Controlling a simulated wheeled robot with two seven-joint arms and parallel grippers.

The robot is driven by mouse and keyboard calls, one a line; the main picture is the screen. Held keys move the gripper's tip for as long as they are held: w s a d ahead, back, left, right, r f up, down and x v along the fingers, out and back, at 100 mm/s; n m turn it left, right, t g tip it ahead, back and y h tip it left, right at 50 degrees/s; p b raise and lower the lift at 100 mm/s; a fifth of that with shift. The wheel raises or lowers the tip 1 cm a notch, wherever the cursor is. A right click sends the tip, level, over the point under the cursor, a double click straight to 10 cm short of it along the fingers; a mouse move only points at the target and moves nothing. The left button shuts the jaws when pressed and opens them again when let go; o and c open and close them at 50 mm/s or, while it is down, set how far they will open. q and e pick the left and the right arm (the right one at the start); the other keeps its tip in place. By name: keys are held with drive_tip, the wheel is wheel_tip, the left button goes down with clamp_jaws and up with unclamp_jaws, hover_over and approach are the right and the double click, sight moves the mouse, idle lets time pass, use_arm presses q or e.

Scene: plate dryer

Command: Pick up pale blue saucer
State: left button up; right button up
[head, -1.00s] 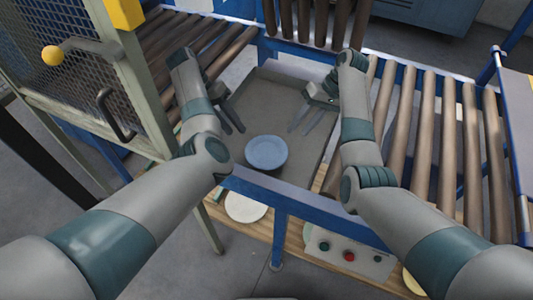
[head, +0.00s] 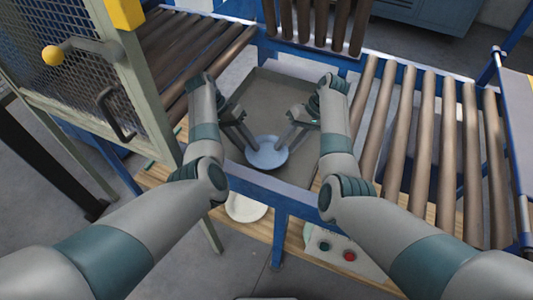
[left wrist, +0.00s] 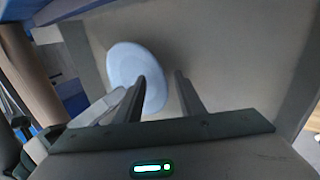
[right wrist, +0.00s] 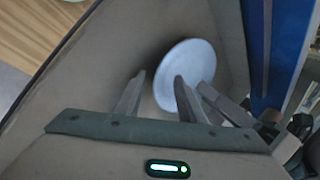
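The pale blue saucer (head: 267,153) lies on the grey tray surface (head: 285,95) between my two grippers. It also shows in the left wrist view (left wrist: 135,68) and the right wrist view (right wrist: 187,62). My left gripper (head: 250,145) is open at the saucer's left edge; in its wrist view one finger overlaps the saucer and the other is clear of it. My right gripper (head: 282,145) is open at the saucer's right edge, with one finger overlapping the saucer in its wrist view. I cannot tell whether the fingers touch it.
Roller conveyors (head: 430,130) flank the tray, with a blue frame rail (head: 265,187) at its near edge. A mesh guard door (head: 75,65) stands at left. A white plate (head: 246,207) lies on the wooden shelf below, near a control box (head: 345,254).

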use_arm(q)
clamp_jaws()
use_arm(e)
clamp_jaws()
drive_tip(key=shift+r, duration=0.1)
